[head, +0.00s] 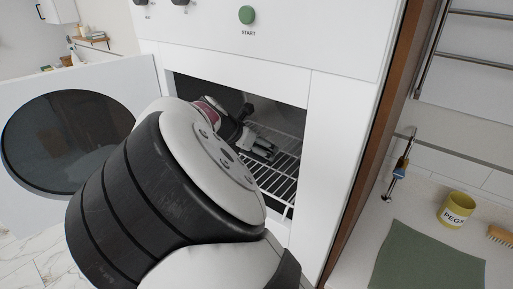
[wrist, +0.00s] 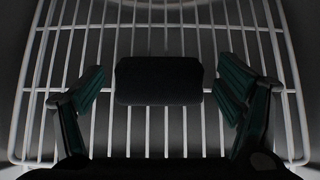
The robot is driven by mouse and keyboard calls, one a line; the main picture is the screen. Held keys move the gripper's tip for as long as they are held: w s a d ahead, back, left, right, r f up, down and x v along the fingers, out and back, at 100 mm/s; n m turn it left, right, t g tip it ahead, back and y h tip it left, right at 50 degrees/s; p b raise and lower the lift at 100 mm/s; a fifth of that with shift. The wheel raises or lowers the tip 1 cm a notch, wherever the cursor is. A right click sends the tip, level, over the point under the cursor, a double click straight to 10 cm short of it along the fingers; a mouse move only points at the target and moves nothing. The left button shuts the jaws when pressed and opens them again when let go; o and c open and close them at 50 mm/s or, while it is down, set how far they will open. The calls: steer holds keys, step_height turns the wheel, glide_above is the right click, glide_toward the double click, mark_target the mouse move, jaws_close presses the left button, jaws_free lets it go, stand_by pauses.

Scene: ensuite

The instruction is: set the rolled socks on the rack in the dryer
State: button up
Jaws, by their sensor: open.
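The dryer's wire rack (head: 280,185) shows inside the open dryer (head: 312,150), and its pale bars fill the wrist view (wrist: 72,45). My gripper (head: 266,150) is inside the dryer, over the rack. In the wrist view, its two green-lined fingers (wrist: 160,88) are spread wide apart. A dark, rounded bundle, apparently the rolled socks (wrist: 158,80), lies between the fingers over the rack bars, with a gap on each side. Whether it rests fully on the bars is hard to tell. I cannot make out the socks in the head view, where my arm hides part of the opening.
The dryer door (head: 75,115) stands open at the left. A brown panel edge (head: 375,130) runs along the right of the dryer. A counter at the right holds a yellow pegs pot (head: 456,209), a green mat (head: 425,258) and a brush (head: 502,236).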

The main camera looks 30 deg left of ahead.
steer(key=v, duration=0.7)
steer(key=shift+b, duration=0.35)
